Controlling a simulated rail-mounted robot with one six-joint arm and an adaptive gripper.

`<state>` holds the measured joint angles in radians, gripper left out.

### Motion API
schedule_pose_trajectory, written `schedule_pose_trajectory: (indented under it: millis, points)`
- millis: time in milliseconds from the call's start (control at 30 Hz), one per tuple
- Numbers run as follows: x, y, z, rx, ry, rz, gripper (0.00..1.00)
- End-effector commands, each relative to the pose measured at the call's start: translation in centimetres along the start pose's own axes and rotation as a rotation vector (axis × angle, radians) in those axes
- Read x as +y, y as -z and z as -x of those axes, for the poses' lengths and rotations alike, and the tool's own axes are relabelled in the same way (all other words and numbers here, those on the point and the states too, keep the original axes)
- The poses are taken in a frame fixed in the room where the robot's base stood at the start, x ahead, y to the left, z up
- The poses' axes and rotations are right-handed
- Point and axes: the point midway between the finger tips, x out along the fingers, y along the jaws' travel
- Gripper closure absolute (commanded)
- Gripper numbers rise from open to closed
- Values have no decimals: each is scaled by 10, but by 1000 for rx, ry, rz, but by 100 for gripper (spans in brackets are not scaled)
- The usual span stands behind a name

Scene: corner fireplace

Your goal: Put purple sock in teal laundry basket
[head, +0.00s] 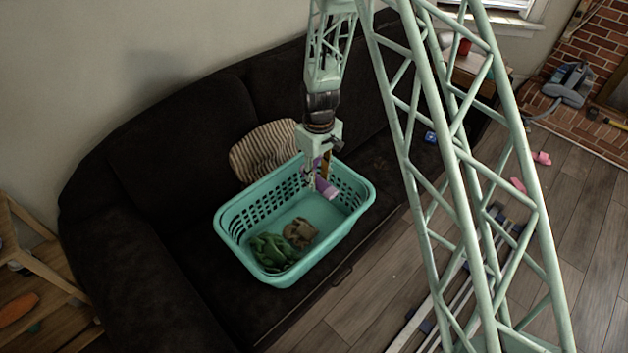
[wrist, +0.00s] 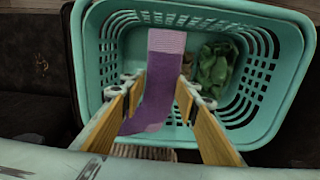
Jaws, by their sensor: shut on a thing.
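The teal laundry basket (head: 247,273) stands on the dark sofa in the head view and also fills much of the wrist view (wrist: 92,62). The purple sock (head: 328,190) hangs from my gripper (head: 317,172) over the back right part of the basket. In the wrist view the sock (wrist: 158,95) has a pale pink cuff and lies between the two fingers of my gripper (wrist: 158,98), which is shut on it. I cannot tell how far the sock is above the basket floor.
A green cloth (head: 270,250) and a brown cloth (head: 299,233) lie inside the basket. A striped cushion (head: 263,150) leans on the sofa (head: 190,120) behind it. Pink items (head: 541,158) lie on the wooden floor at right.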

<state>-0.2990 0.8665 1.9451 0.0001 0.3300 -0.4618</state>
Motion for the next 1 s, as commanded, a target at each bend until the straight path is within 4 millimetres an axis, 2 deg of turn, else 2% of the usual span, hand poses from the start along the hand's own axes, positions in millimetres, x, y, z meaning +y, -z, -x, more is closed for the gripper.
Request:
schedule_pose_trajectory:
  millis: [200,667,1000]
  points:
    - [-11,8,-6,-1,0,47,78]
    - [-11,8,-7,0,0,48,78]
    - [-11,8,-22,0,0,47,78]
